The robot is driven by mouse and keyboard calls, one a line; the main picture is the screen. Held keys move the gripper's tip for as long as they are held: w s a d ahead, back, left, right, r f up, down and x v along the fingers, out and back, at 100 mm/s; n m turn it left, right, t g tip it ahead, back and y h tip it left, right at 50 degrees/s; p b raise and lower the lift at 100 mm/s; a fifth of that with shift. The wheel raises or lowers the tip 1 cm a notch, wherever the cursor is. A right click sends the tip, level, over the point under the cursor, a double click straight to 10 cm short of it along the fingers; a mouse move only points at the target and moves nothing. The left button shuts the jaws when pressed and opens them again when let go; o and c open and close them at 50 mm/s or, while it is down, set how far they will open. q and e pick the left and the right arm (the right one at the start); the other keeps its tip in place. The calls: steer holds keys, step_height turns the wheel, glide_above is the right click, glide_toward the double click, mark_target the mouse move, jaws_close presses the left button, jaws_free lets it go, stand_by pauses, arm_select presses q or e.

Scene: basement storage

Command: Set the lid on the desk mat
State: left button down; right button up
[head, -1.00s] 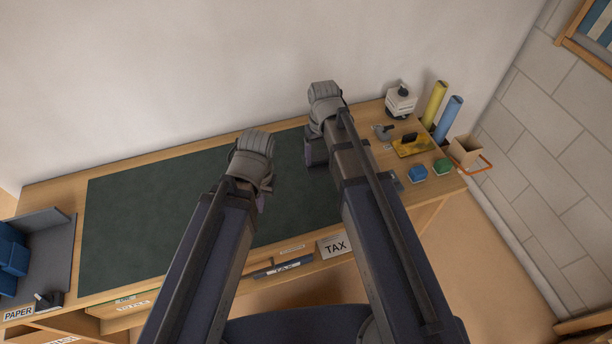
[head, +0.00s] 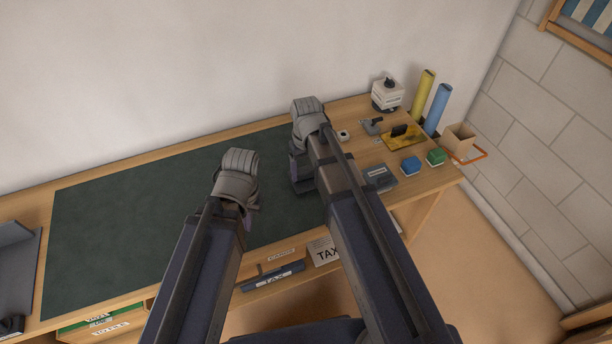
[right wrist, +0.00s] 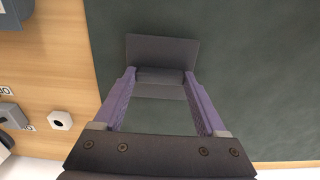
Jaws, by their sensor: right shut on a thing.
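The dark green desk mat (head: 130,215) covers most of the wooden desk top. It also fills much of the right wrist view (right wrist: 255,75). My right gripper (right wrist: 161,85) is shut on a dark grey lid (right wrist: 162,48), a flat panel between its purple fingers. The lid is over the mat near one of its edges; I cannot tell whether it touches. In the head view my right gripper (head: 301,168) is above the mat's right part, with the lid mostly hidden by the arm. My left gripper (head: 250,208) hangs over the mat's middle; its fingertips are mostly hidden.
Right of the mat stand a grey box (head: 380,178), a blue block (head: 411,166), a green block (head: 436,157), a yellow pad (head: 404,138), a dispenser (head: 387,94) and yellow and blue rolls (head: 438,109). A grey tray (head: 18,265) is at the left. The mat's left half is clear.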

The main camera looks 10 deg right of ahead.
mark_target(306, 173)
arm_select(q)
steer(key=shift+f, duration=0.15)
arm_select(e)
steer(key=shift+f, duration=0.2)
steer(key=o, duration=1.2)
step_height(306, 173, up, 12)
steer(key=r+p, duration=0.1)
steer(key=p, duration=1.1)
arm_select(q)
step_height(306, 173, up, 12)
arm_select(e)
steer(key=s+a, duration=0.3)
steer(key=s, duration=0.4)
steer(key=s+a+n+h, duration=0.1)
steer(key=s+a, duration=0.2)
steer(key=s, duration=0.4)
steer(key=shift+f+n, duration=0.25)
steer(key=shift+n, duration=0.05)
